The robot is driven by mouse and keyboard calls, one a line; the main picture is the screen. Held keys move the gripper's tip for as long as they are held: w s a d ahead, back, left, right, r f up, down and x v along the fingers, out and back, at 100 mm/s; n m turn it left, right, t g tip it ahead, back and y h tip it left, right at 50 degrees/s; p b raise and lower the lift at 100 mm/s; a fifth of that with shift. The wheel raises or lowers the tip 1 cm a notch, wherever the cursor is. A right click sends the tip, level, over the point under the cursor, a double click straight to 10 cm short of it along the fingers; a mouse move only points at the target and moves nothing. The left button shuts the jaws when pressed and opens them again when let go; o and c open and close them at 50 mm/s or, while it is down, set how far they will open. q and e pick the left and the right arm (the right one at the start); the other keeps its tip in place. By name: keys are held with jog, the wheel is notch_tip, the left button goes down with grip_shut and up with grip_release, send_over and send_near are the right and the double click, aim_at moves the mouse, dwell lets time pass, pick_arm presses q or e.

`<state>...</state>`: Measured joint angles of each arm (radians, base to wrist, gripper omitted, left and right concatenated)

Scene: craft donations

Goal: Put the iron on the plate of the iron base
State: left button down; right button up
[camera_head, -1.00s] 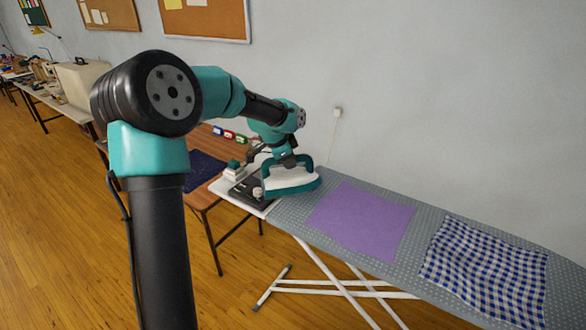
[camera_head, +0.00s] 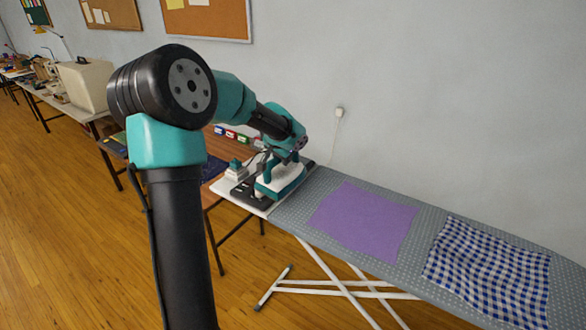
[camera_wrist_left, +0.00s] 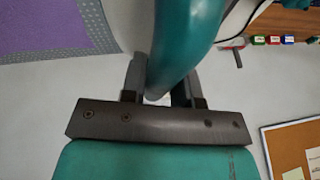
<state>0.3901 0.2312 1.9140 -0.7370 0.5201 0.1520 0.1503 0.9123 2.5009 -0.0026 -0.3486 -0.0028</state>
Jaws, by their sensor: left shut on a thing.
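The iron (camera_head: 281,181) is teal and white and sits at the left end of the ironing board, over or on the dark plate of the iron base (camera_head: 246,191). I cannot tell whether it touches the plate. My left gripper (camera_head: 283,150) is shut on the iron's teal handle from above. In the left wrist view the handle (camera_wrist_left: 186,45) fills the space between the two fingers. The iron hides part of the base. My right gripper is not in view.
A purple cloth (camera_head: 362,221) and a blue checked cloth (camera_head: 487,268) lie on the grey dotted ironing board (camera_head: 425,232). A brown table (camera_head: 215,150) with small coloured items stands behind the board's left end. The wall is close behind.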

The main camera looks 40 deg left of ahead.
pick_arm(q)
jog(key=shift+w+a+n, duration=0.1)
jog(key=shift+w+n, duration=0.05)
jog(key=shift+n, duration=0.35)
jog(key=shift+a, duration=0.1)
jog(key=w+a+f, duration=0.1)
jog(key=w+a, duration=0.9)
jog(key=a, duration=0.1)
jog(key=shift+w+a+f, duration=0.15)
jog(key=shift+w, duration=0.05)
dwell(0.4)
jog(key=shift+w+a+f, duration=0.1)
jog(key=shift+f, duration=0.8)
jog(key=shift+w+a+f, duration=0.1)
jog(key=shift+f, duration=0.8)
jog(key=shift+f, duration=0.1)
jog(key=c, duration=0.9)
grip_release()
jog(key=shift+f, duration=0.1)
jog(key=shift+o, duration=0.2)
